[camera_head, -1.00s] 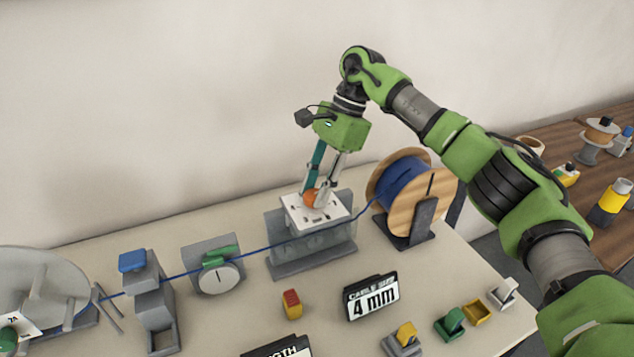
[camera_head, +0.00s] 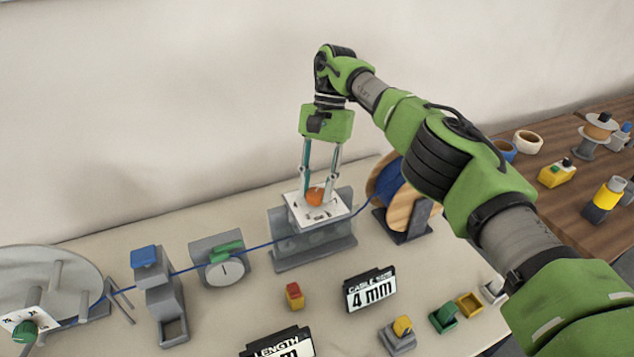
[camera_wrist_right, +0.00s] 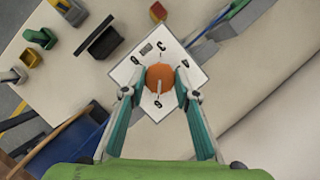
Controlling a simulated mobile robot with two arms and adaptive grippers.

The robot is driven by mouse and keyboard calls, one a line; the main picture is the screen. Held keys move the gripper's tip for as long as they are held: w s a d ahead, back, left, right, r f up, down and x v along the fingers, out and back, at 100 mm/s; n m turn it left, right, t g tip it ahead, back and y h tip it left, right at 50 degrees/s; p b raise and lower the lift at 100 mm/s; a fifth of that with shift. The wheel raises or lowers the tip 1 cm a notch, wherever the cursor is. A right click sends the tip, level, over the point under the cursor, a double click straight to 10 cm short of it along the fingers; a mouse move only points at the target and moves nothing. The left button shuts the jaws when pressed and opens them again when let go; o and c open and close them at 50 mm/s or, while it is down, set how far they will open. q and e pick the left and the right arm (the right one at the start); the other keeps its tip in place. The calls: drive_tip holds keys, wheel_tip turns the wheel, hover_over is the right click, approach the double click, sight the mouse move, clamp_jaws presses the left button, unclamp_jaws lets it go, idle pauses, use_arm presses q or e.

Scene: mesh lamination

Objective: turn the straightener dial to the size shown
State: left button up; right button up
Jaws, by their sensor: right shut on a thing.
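The straightener (camera_head: 312,248) is a grey block unit with a white dial plate (camera_head: 336,212) on top. Its orange dial (camera_head: 316,195) sits in the middle of the plate; in the right wrist view the dial (camera_wrist_right: 160,77) is round, with dark marks around it on the plate. My right gripper (camera_head: 318,190) reaches down from above and is shut on the dial, one finger on each side. The size sign (camera_head: 371,291) stands in front and reads "CABLE SIZE 4 mm". My left gripper is not in view.
A blue cable (camera_head: 265,243) runs from the wooden spool (camera_head: 405,205) through the straightener to a gauge with a green lever (camera_head: 228,250) and a blue-topped post (camera_head: 146,258). A red and yellow block (camera_head: 294,296) and a length sign (camera_head: 280,345) stand in front.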

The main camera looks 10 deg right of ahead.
idle(0.4)
drive_tip(key=o, duration=1.1)
